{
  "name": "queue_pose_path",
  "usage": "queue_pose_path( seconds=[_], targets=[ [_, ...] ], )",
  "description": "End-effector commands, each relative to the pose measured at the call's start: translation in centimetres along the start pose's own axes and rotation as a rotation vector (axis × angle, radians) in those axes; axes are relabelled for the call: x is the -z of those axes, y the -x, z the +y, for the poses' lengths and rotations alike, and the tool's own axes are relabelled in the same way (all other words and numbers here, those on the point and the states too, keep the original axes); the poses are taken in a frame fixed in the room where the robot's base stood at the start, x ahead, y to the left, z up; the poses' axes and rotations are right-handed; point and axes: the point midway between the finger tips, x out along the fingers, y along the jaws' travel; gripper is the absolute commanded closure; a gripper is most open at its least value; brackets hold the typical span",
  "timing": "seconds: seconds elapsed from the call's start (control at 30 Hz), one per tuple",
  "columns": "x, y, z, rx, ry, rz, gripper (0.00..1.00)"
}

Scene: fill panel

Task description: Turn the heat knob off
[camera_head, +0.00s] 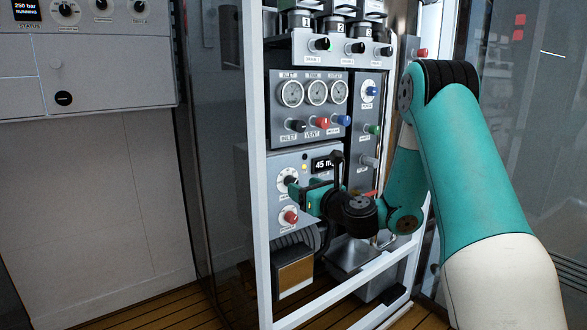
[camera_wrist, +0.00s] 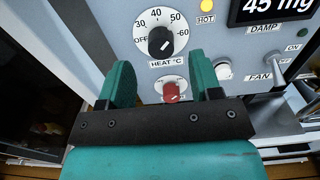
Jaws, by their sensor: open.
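The heat knob (camera_wrist: 161,41) is black on a white dial marked OFF, 30, 40, 50 and 60, with "HEAT °C" below it. Its pointer is too small to read surely, but a pale mark shows on its right side. In the head view the heat knob (camera_head: 289,180) is on the lower left grey panel, just beyond my gripper (camera_head: 303,194). In the wrist view my gripper (camera_wrist: 161,78) is open and empty, its two teal fingers apart. The fingertips are below the heat knob in the picture, and I see no contact with it.
A red knob (camera_wrist: 171,91) sits below the heat dial, between the fingers in the wrist view. A yellow HOT lamp (camera_wrist: 207,5) is lit. A FAN switch (camera_wrist: 278,60) is at the right. The white rack frame (camera_head: 257,170) stands left of the panel.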

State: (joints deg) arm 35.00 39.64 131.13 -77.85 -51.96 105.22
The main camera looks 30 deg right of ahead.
Motion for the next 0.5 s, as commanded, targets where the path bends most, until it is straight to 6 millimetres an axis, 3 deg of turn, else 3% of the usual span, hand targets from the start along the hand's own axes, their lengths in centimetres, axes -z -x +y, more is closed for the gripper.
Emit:
queue_pose_path(
  seconds=[0.2, 0.5],
  targets=[
    [-0.2, -3.6, 0.0, -0.001, 0.003, -0.002, 0.42],
    [0.0, -5.0, -0.1, 0.002, 0.0, -0.002, 0.42]
  ],
)
